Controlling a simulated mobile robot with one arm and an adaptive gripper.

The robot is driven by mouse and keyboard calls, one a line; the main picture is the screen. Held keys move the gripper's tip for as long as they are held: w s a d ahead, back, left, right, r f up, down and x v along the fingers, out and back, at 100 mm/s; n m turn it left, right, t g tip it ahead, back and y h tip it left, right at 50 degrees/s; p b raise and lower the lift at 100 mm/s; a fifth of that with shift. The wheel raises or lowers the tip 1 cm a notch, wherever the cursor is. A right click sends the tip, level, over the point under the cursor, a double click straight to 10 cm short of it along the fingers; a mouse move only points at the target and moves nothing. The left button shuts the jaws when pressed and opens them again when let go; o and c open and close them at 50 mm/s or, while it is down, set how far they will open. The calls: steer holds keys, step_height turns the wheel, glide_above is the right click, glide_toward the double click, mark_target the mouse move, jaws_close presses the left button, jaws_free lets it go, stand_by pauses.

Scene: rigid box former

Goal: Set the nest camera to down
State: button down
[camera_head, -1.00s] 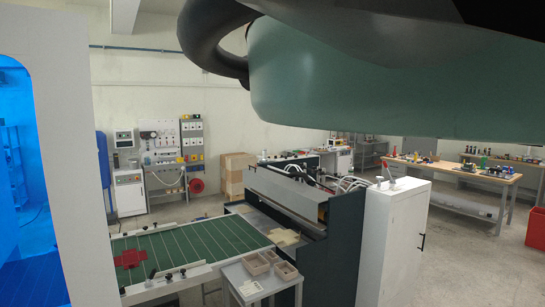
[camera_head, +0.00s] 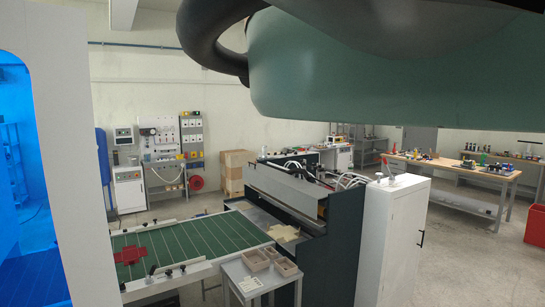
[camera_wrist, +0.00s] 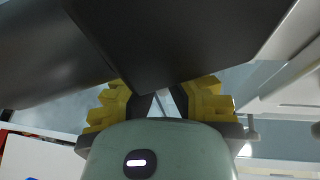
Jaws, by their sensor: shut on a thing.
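My gripper (camera_wrist: 163,103) shows in the wrist view with yellow stepped fingers on both sides. Its fingertips close in beneath a large dark block (camera_wrist: 180,40) that fills the top middle. The fingers are shut on a small dark part between them; the block hides most of it. I cannot tell whether this part belongs to the nest camera. I cannot pick out the nest camera or its setting in the head view. The dark machine with a grey cover (camera_head: 285,190) stands mid-picture there. My gripper is not visible in the head view.
A green conveyor (camera_head: 205,235) with a red flat blank (camera_head: 130,255) lies left of the machine. A small table (camera_head: 240,270) with trays stands in front. A white cabinet (camera_head: 395,235) stands right of the machine. Open floor (camera_head: 470,270) lies further right.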

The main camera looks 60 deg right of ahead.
steer(key=f+b, duration=0.1)
steer(key=b, duration=0.3)
steer(key=shift+w+a+t+y, duration=0.1)
steer(key=shift+w+t+y, duration=0.05)
steer(key=shift+t+y, duration=0.25)
steer(key=t+b, duration=0.1)
steer(key=a+m+t+y+b, duration=0.1)
steer(key=b, duration=0.1)
steer(key=m+y+b, duration=0.1)
steer(key=b, duration=0.1)
steer(key=shift+w+a+r+t, duration=0.2)
steer(key=shift+w+a+t, duration=0.1)
steer(key=shift+t, duration=0.1)
steer(key=c, duration=1)
jaws_free()
steer(key=shift+r, duration=0.1)
steer(key=shift+s, duration=0.15)
